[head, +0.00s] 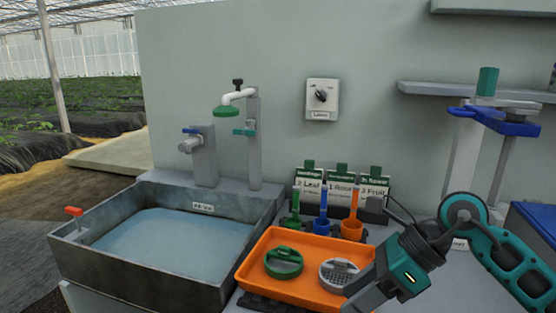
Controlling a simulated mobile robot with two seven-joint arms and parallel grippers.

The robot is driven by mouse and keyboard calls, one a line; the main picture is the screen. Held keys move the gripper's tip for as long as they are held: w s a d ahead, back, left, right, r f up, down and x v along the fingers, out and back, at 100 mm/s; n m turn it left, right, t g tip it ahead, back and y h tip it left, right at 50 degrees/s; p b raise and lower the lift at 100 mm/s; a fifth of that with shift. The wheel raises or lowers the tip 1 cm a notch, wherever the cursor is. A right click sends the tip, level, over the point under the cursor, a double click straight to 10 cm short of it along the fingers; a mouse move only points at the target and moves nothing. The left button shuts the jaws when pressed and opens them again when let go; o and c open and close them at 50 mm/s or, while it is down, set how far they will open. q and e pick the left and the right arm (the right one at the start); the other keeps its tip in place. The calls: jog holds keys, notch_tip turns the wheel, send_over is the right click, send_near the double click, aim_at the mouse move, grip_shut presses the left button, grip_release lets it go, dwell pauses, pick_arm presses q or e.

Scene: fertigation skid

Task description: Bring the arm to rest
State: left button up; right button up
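My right arm comes in from the right edge, with teal and dark links bent at an elbow. My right gripper (360,292) points down and left over the right end of the orange tray (309,292). Its grey fingers show beside the grey perforated strainer (338,273). I cannot tell whether they touch the strainer or tray, or how wide they are apart. A green ring-shaped lid (283,262) lies in the tray's left part. My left gripper is not in view.
A metal basin (156,285) of water stands left, below a tap (198,150) and a green-headed spout (230,108). Green, blue and orange scoops (322,226) stand behind the tray, before labelled cards (341,188). A wall switch (321,98) and a blue-handled press (497,120) are behind.

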jog(key=s+a+r+m+t+y, duration=0.2)
jog(key=a+r+m+t+y, duration=0.25)
jog(key=a+m+y, duration=0.55)
jog(key=w+d+f+m+t+h+p, duration=0.1)
jog(key=d+f+m+t+h, duration=0.4)
jog(key=m, duration=0.6)
jog(key=w+d+f+m+t+h+p, duration=0.1)
jog(key=w+d+f+m+t+h, duration=0.2)
jog(key=m+t, duration=0.65)
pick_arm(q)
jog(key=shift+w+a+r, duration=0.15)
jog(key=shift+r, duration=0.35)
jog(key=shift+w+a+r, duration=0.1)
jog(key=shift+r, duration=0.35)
pick_arm(e)
jog(key=s+d+f+m+g+h, duration=0.3)
jog(key=s+f+m, duration=0.4)
jog(key=f, duration=0.4)
jog(key=s+d+f+m+g+h, duration=0.4)
jog(key=s+f+m, duration=0.3)
jog(key=f+m, duration=0.2)
jog(key=shift+d+f+g+h, duration=0.15)
jog(key=shift+f+g+h, duration=0.5)
jog(key=shift+f, duration=0.25)
